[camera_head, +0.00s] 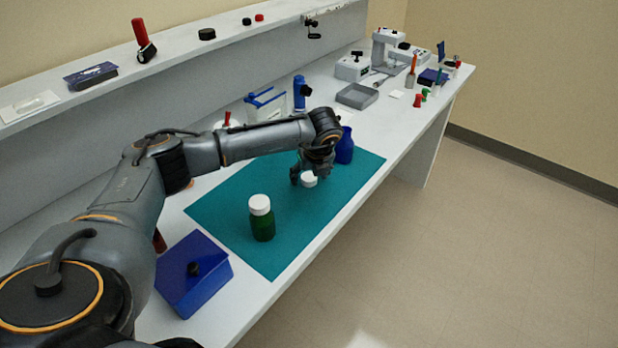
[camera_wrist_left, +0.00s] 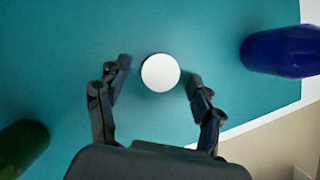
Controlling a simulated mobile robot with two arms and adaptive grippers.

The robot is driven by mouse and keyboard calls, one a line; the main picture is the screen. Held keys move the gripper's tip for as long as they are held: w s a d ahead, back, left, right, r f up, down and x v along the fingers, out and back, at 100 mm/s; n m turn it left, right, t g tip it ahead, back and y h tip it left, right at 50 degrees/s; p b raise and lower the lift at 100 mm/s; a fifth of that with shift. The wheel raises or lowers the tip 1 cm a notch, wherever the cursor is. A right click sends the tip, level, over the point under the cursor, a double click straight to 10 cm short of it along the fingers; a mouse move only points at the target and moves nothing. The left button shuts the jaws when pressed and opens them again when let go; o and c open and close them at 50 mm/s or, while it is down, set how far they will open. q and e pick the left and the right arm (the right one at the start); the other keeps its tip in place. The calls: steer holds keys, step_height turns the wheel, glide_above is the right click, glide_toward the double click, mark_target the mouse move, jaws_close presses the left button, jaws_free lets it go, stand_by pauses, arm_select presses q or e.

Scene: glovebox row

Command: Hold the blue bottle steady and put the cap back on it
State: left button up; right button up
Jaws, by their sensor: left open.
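The blue bottle (camera_head: 344,149) stands upright on the teal mat (camera_head: 215,210), near its far right corner, with no white cap visible on its top. It also shows at the right of the left wrist view (camera_wrist_left: 282,50). The white cap (camera_head: 309,181) lies on the mat, left of the blue bottle. My left gripper (camera_head: 311,174) is above the cap, pointing down. In the left wrist view its open fingers are on either side of the white cap (camera_wrist_left: 161,72), with gaps between. My right gripper is not in view.
A green bottle with a white cap (camera_head: 262,218) stands on the mat nearer me. A dark blue box (camera_head: 193,275) sits at the mat's near left. A grey tray (camera_head: 357,96) and a blue stand (camera_head: 300,93) are beyond the mat. The table's right edge is close to the mat.

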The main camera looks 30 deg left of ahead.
mark_target(308, 174)
arm_select(q)
steer(key=c, duration=0.8)
steer(key=shift+c, duration=0.2)
steer(key=shift+r, duration=0.5)
step_height(308, 174, up, 2)
steer(key=shift+w+r, duration=0.1)
steer(key=s+d+r+b, duration=0.3)
steer(key=s+d+r, duration=0.4)
steer(key=d+r, duration=0.3)
steer(key=shift+s+d, duration=0.25)
steer(key=shift+d, duration=0.7)
